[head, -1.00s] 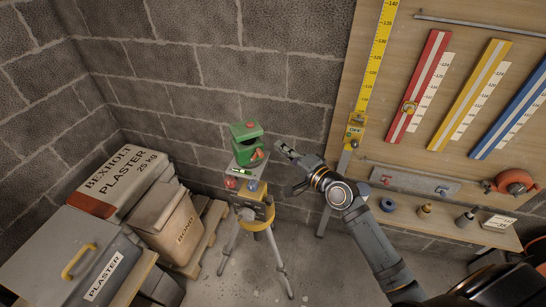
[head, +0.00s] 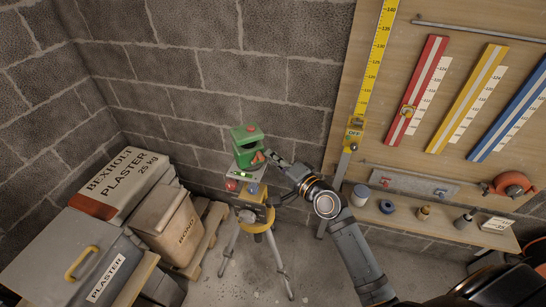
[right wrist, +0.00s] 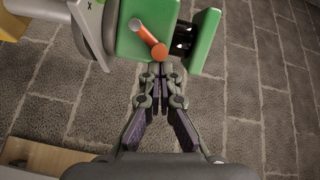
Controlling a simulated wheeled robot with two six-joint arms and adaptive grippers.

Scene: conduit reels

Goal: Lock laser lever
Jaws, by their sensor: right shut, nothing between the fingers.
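A green laser level (head: 244,147) stands on a grey plate on top of a yellow tripod (head: 257,216) by the wall. Its orange lever (head: 258,158) is on the side facing my right gripper, and it shows larger and tilted in the right wrist view (right wrist: 148,40). My right gripper (head: 272,158) is shut and empty, with its fingertips close to the lever. In the right wrist view the closed fingertips (right wrist: 160,72) are just below the lever's round orange end; I cannot tell whether they touch it. My left gripper does not show.
Plaster bags (head: 125,178) and a grey plaster box (head: 75,250) stand at the left. A wooden board (head: 440,90) with coloured levels hangs at the right, above a shelf (head: 400,215) with small items.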

